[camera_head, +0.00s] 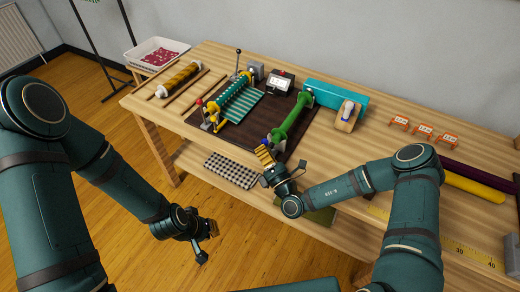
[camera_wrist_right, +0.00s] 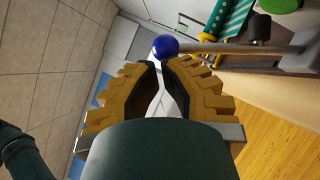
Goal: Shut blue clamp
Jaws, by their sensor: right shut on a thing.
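The blue clamp shows in the right wrist view as a shiny blue ball knob (camera_wrist_right: 166,47) on a grey lever (camera_wrist_right: 235,47). The lever runs right to a grey mount at the bench. My right gripper (camera_wrist_right: 160,64) has its yellow stepped fingers close together at the knob, shut on it at the fingertips. In the head view my right gripper (camera_head: 265,156) is at the bench's front edge, by the near end of the green roller (camera_head: 291,123). The clamp is small and partly hidden there. My left gripper (camera_head: 208,230) hangs over the floor, away from the bench; its jaw opening is unclear.
A machine with a red-knobbed lever (camera_head: 199,101) and a striped teal sheet (camera_head: 240,105) stand left of the green roller. A teal box (camera_head: 335,96) lies behind.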

